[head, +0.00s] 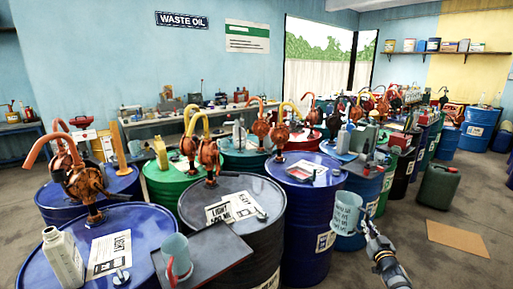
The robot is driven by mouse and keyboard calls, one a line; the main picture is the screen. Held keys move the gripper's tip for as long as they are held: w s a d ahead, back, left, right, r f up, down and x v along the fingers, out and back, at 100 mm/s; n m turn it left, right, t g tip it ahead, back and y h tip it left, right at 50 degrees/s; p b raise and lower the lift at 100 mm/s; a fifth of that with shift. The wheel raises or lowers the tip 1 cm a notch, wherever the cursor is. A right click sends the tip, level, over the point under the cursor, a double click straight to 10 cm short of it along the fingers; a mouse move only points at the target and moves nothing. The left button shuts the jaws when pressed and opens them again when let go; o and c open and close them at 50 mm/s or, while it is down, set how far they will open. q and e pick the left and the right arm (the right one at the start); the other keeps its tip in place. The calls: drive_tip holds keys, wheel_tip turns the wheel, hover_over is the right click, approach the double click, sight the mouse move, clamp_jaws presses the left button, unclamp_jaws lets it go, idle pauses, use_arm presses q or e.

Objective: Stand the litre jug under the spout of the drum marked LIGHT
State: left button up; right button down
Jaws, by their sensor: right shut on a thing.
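A pale blue jug (346,213) with dark markings on its side is held up at the right of the head view. My right gripper (369,230) is shut on its lower right side. The jug looks roughly upright, in front of the drums. A blue drum (60,263) at the front left has a sheet (110,253) reading LIGHT. A dark grey drum (262,235) beside it has sheets (232,207) that also seem to read LIGHT. The blue drum's pump has an orange spout (33,150); a yellow spout (190,132) rises above the grey drum. My left gripper is not in view.
A pale blue mug with a red handle (177,256) stands on a dark board (222,250) between the front drums. A white bottle (64,259) stands on the blue drum.

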drive_tip(key=s+a+f+n+y, duration=0.1)
drive_tip(key=s+a+f+y, duration=0.1)
drive_tip(key=s+a+f, duration=0.45)
drive_tip(key=s+a+f+n+y, duration=0.1)
drive_tip(key=s+a+f, duration=0.15)
drive_tip(key=a, duration=0.75)
drive_tip(key=s+a+r, duration=0.2)
drive_tip(key=s+a, duration=0.1)
drive_tip(key=s, duration=0.6)
drive_tip(key=s+a+r+h, duration=0.1)
drive_tip(key=s+a+r, duration=0.2)
drive_tip(key=s, duration=0.6)
drive_tip(key=shift+a+r+m, duration=0.35)
drive_tip(key=shift+a+m, duration=0.05)
drive_tip(key=shift+a, duration=0.35)
